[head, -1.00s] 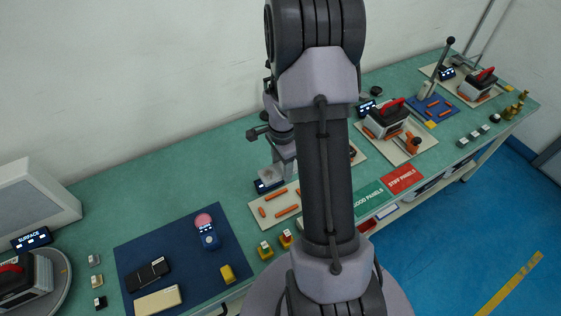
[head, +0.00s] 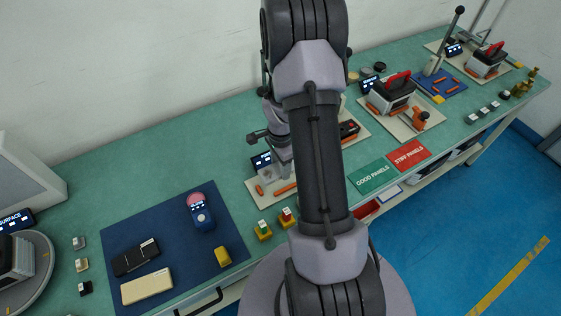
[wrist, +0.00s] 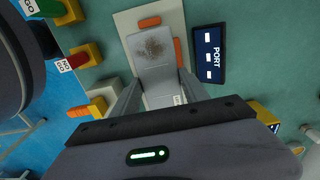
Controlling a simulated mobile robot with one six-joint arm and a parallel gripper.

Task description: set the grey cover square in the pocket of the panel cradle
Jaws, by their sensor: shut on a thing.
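The grey cover (wrist: 155,75), a flat light-grey plate with a brown speckled patch, is between the fingers of my gripper (wrist: 158,98), which is shut on it. The cover also shows in the head view (head: 268,173), partly hidden by my arm. It is over a cream cradle board (wrist: 125,22) with orange blocks along its sides, also in the head view (head: 262,200). The cover hides the middle of the board, so I cannot see the pocket there. I cannot tell whether the cover touches the board.
A dark PORT display (wrist: 209,53) stands beside the board. Yellow blocks with GO and NO GO tags (wrist: 82,57) stand on its other side. A blue mat (head: 170,250) with small tools lies left. Green and red panel mats (head: 372,177) lie right.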

